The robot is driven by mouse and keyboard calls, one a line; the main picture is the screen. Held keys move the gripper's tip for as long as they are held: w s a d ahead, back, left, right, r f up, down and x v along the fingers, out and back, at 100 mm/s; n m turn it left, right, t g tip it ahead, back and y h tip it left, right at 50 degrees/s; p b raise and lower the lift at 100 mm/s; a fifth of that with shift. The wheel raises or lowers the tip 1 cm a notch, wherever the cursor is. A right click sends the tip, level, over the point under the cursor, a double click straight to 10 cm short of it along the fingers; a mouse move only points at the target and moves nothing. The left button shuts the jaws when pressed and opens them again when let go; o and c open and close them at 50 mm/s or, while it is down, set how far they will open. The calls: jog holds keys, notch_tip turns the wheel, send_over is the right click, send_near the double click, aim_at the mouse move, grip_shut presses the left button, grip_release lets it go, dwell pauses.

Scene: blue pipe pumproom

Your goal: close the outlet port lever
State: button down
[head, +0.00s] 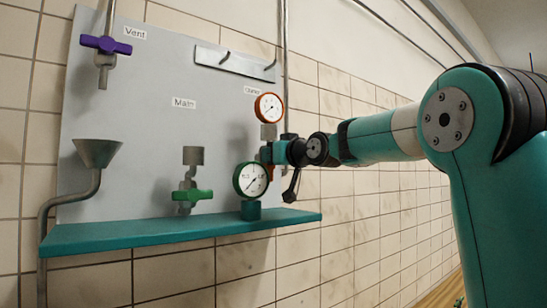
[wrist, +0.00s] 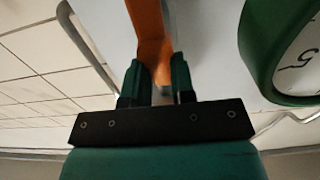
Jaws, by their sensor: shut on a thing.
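The orange outlet lever (wrist: 148,28) runs down between my gripper's two fingers in the wrist view. My gripper (wrist: 157,80) is shut on it, with a dark green finger on each side. In the head view my gripper (head: 268,152) is at the right part of the grey panel, below the orange-rimmed gauge (head: 269,107). The lever is mostly hidden there by my gripper and the green gauge. How far the lever is turned cannot be told.
A green-rimmed gauge (head: 251,180) stands close left of my gripper, on a teal shelf (head: 170,234). A green valve lever (head: 193,195) is under the "Main" label, and a purple one (head: 106,45) is by "Vent". A grey funnel (head: 97,152) is at the left. Tiled wall lies to the right.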

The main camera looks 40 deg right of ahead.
jog(key=n+b, duration=0.2)
jog(key=b, duration=0.1)
jog(key=shift+a+n+b, duration=0.25)
jog(key=shift+n+b, duration=0.05)
jog(key=shift+n, duration=0.1)
jog(key=c, duration=1)
grip_release()
jog(key=shift+o, duration=0.2)
jog(key=shift+s, duration=0.1)
jog(key=s+b, duration=0.7)
jog(key=s, duration=1)
jog(key=shift+s+d, duration=0.15)
jog(key=shift+d, duration=0.1)
